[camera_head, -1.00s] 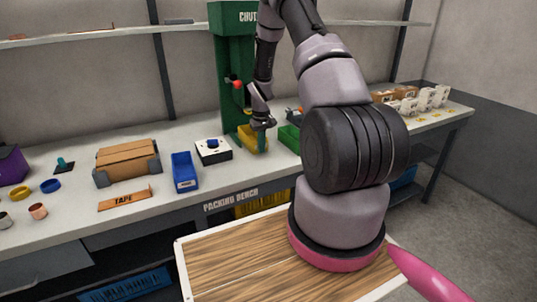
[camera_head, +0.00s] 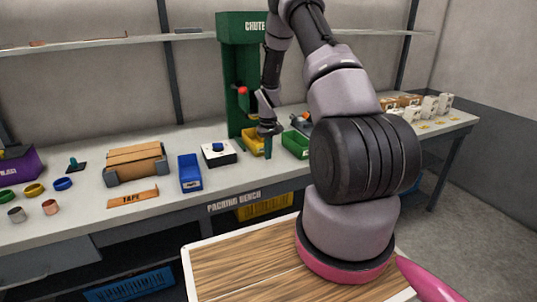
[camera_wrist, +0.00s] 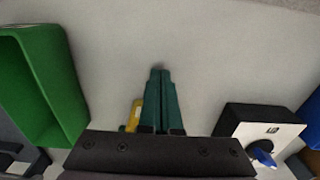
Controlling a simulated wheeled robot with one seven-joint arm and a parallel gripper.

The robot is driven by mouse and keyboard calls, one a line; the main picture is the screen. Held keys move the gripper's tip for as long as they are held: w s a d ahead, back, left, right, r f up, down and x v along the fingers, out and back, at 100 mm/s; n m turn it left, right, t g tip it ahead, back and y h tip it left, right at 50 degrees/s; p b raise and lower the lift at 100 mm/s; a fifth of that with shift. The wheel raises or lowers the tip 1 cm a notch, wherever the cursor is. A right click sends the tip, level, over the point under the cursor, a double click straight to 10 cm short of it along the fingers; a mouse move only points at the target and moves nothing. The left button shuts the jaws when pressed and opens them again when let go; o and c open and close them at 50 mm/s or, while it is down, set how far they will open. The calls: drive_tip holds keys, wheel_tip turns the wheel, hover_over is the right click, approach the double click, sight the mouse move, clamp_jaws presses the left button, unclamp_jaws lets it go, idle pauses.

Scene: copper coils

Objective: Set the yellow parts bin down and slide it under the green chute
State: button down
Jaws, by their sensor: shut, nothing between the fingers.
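The yellow parts bin (camera_head: 252,140) stands on the bench at the foot of the green chute (camera_head: 238,80), partly hidden by my gripper. My gripper (camera_head: 268,153) is shut and empty, pointing down in front of the bin's right side. In the wrist view the two green fingers (camera_wrist: 160,88) meet over bare bench. A small yellow piece (camera_wrist: 136,114), likely part of the bin, shows beside them; the rest is hidden behind the gripper body. I cannot tell whether the fingers touch the bin.
A green bin (camera_head: 296,144) stands close on the right, also in the wrist view (camera_wrist: 62,90). A white box with a blue knob (camera_head: 218,155) stands left, then a blue bin (camera_head: 190,174). Bare bench lies in front of my gripper.

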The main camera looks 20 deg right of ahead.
drive_tip(key=s+a+r+m+t, duration=0.1)
drive_tip(key=s+a+r, duration=0.15)
drive_tip(key=r, duration=0.85)
drive_tip(key=s+a+r+t, duration=0.15)
drive_tip(key=s+r, duration=0.25)
drive_tip(key=r, duration=0.8)
drive_tip(key=s+a+r+m+t, duration=0.15)
drive_tip(key=s+r, duration=0.25)
drive_tip(key=r, duration=0.7)
drive_tip(key=s+a+r+t, duration=0.1)
drive_tip(key=s+a+r, duration=0.1)
drive_tip(key=s, duration=0.5)
drive_tip(key=s+a+r+m+t+y, duration=0.1)
drive_tip(key=s+a+r, duration=0.1)
drive_tip(key=s+r, duration=0.2)
drive_tip(key=s+a+r+m+t+y, duration=0.1)
drive_tip(key=s+a+r, duration=0.2)
drive_tip(key=s, duration=0.6)
drive_tip(key=shift+s+r, duration=0.35)
drive_tip(key=shift+r, duration=0.2)
